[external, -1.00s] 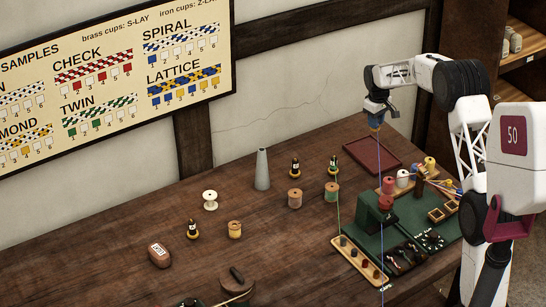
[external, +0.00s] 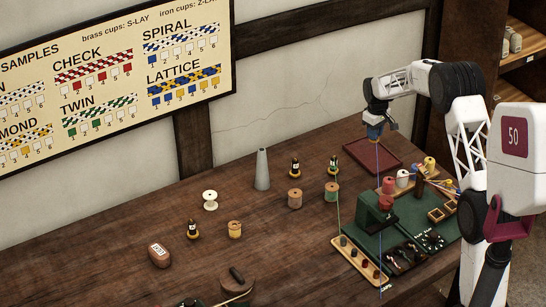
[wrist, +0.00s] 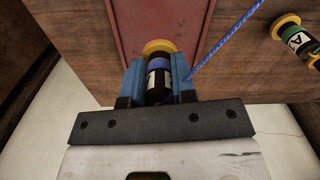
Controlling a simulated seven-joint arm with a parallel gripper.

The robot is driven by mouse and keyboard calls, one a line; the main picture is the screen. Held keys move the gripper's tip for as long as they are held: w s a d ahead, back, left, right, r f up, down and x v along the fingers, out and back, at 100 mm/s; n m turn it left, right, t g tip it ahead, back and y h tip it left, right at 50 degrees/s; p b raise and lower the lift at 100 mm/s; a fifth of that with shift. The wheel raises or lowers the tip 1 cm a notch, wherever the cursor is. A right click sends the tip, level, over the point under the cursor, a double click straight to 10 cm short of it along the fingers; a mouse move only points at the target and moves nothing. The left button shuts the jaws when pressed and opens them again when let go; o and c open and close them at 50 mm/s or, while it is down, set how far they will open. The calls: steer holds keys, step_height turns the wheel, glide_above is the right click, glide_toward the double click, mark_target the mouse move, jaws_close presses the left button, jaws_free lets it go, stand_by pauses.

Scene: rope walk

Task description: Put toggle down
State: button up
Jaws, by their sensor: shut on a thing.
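The toggle (wrist: 158,80) is a dark bobbin with a yellow end, a blue band and a pale label. It sits between the blue finger pads of my gripper (wrist: 160,72), which is shut on it; in the external view my gripper (external: 375,133) hangs at the back right of the bench, and the toggle is hard to make out there. A blue thread (wrist: 226,40) leads away from the toggle and runs down past the green board. A dark red tray (external: 359,159) lies below and behind the gripper. In the wrist view the tray (wrist: 124,28) is behind the toggle's yellow end.
Similar toggles stand on the bench (external: 120,262): one with a green band (external: 333,166), one at the middle (external: 295,167), one nearer (external: 193,230). Spools and a grey cone (external: 262,170) stand left. The green board (external: 355,236) with its post and pegs is in front.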

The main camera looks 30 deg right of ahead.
steer(key=shift+f, duration=2.45)
steer(key=shift+f, duration=0.15)
steer(key=o, duration=0.9)
step_height(320, 180, up, 12)
steer(key=shift+r, duration=0.15)
